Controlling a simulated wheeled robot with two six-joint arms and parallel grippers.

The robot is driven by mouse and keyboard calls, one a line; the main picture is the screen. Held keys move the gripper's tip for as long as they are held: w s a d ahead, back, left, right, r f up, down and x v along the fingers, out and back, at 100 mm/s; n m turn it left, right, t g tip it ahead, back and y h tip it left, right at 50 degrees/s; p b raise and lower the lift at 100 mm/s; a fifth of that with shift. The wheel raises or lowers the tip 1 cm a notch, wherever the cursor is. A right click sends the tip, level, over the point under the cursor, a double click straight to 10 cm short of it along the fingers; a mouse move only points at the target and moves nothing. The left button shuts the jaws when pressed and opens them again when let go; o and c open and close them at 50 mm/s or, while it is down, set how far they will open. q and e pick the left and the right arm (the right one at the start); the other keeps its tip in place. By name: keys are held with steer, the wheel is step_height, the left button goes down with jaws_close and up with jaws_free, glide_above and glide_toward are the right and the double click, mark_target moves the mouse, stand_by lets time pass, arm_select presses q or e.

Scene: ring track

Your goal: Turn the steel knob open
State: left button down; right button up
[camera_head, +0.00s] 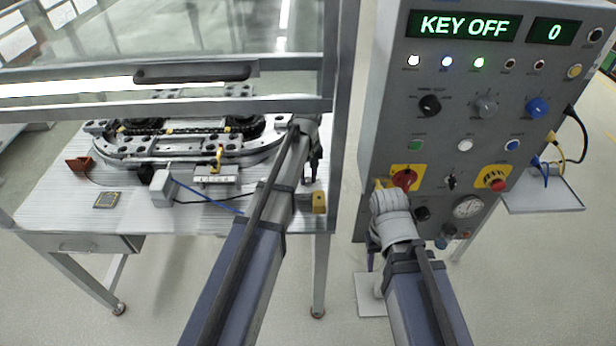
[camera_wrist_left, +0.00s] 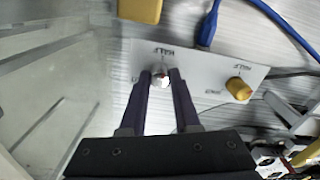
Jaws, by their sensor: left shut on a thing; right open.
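The steel knob (camera_wrist_left: 161,80) sits on a light grey plate (camera_wrist_left: 205,62) and shows in the left wrist view between my fingertips. My left gripper (camera_wrist_left: 160,75) is shut on the knob from above. In the head view my left gripper (camera_head: 314,165) reaches down to the right end of the workbench, and it hides the knob there. The plate has small printed labels around the knob, mostly too small to read. A brass knob (camera_wrist_left: 238,88) stands on the same plate to the right. My right gripper (camera_head: 372,240) is open beside the control panel, largely hidden by its wrist.
A yellow block (camera_head: 319,202) lies at the bench's right front corner, close to my left gripper. Blue cables run near the plate. An oval ring track (camera_head: 190,150) lies behind. The control panel (camera_head: 450,140) reads "KEY OFF" and "0". A frame post (camera_head: 343,100) stands between bench and panel.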

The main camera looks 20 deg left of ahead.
stand_by(0.5)
arm_select(q)
steer(key=m, duration=0.5)
steer(key=shift+m, duration=0.4)
steer(key=m, duration=1.1)
steer(key=shift+d+m, duration=0.1)
steer(key=shift+m, duration=0.3)
steer(key=m, duration=0.5)
steer(key=shift+s+m, duration=0.1)
steer(key=shift+m, duration=0.6)
steer(key=c, duration=0.6)
jaws_free()
